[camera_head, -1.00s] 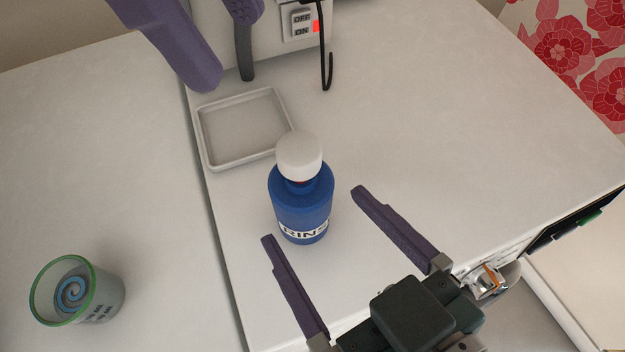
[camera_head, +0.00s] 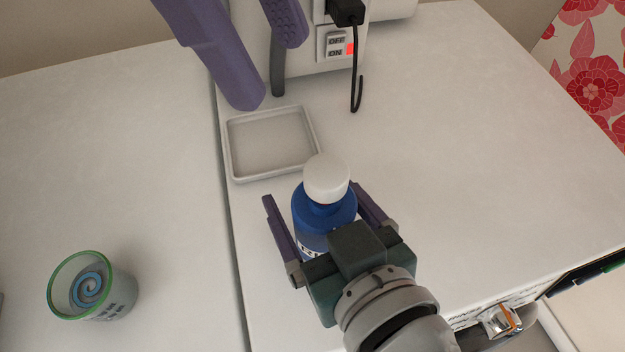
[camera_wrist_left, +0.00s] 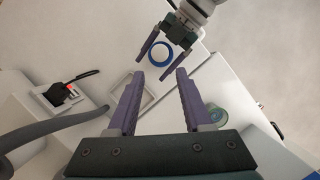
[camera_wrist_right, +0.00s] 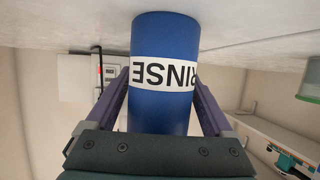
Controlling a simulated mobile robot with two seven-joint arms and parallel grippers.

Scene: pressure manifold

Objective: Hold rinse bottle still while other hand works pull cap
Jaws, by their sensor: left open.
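The blue rinse bottle (camera_head: 318,216) with a white cap (camera_head: 327,178) stands upright on the white counter. Its RINSE label shows in the right wrist view (camera_wrist_right: 165,73). My right gripper (camera_head: 318,202) is open around the bottle's body, one finger on each side; a gap shows at the left finger, and the head view hides part of the far finger. The left wrist view shows the bottle from above (camera_wrist_left: 161,54), between the right fingers. My left gripper (camera_head: 268,70) is open and empty, above and behind the bottle, near the tray.
A shallow white tray (camera_head: 232,160) lies behind the bottle. A machine with an OFF/ON switch (camera_head: 337,45) and hanging black cable stands at the back. A green-rimmed cup (camera_head: 118,292) stands at front left. The counter right of the bottle is clear.

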